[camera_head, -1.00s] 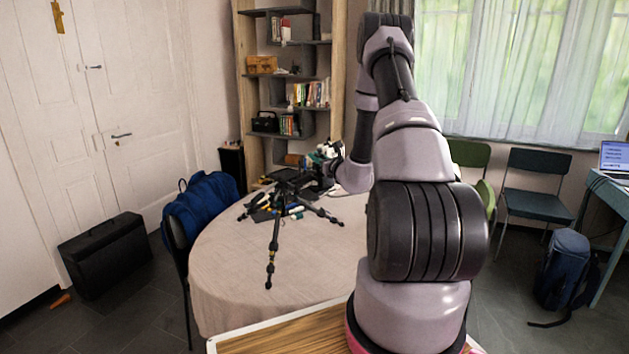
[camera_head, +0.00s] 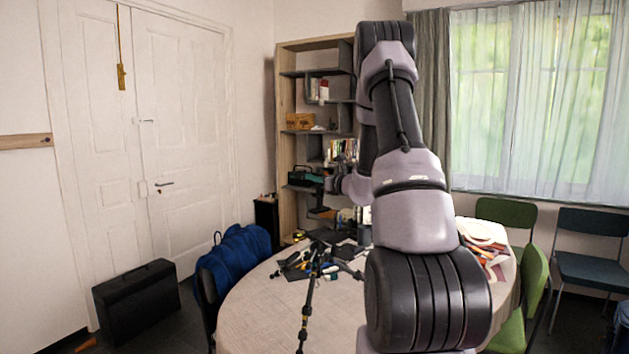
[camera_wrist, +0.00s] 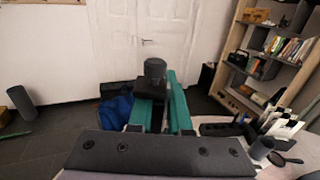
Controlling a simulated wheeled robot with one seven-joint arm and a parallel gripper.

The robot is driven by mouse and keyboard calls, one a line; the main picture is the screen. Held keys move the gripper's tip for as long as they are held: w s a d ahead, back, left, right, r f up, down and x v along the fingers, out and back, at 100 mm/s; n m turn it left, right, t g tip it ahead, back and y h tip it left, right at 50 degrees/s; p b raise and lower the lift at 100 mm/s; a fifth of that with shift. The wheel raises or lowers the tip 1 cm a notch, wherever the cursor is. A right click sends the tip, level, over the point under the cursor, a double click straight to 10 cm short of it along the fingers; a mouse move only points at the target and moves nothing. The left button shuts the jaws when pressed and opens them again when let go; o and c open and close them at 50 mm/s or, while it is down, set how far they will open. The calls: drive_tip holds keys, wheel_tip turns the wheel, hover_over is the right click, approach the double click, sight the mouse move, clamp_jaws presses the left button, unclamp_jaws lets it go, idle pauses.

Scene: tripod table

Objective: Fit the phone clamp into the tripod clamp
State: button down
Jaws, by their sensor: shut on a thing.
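My gripper (camera_wrist: 160,112) has teal fingers and is shut on a black block with a dark round knob on top, seen in the wrist view; I take it to be the phone clamp (camera_wrist: 154,68). In the head view my gripper (camera_head: 327,184) is small, raised above the far side of the table in front of the shelf, and what it holds is hard to make out.
The round table (camera_head: 285,322) carries several tools around the tripod and a stack of papers (camera_head: 484,240) at its right. A bookshelf (camera_head: 288,95) stands behind. My arm hides part of the table.

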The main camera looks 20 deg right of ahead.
drive_tip(key=shift+f, duration=0.15)
drive_tip(key=shift+f, duration=2.75)
drive_tip(key=shift+f, duration=0.85)
drive_tip(key=c, duration=0.8)
unclamp_jaws()
drive_tip(key=shift+s+d, duration=0.1)
approach(318, 194)
drive_tip(key=shift+w+d+f, duration=0.1)
drive_tip(key=shift+w+f, duration=0.85)
drive_tip(key=shift+w, duration=0.05)
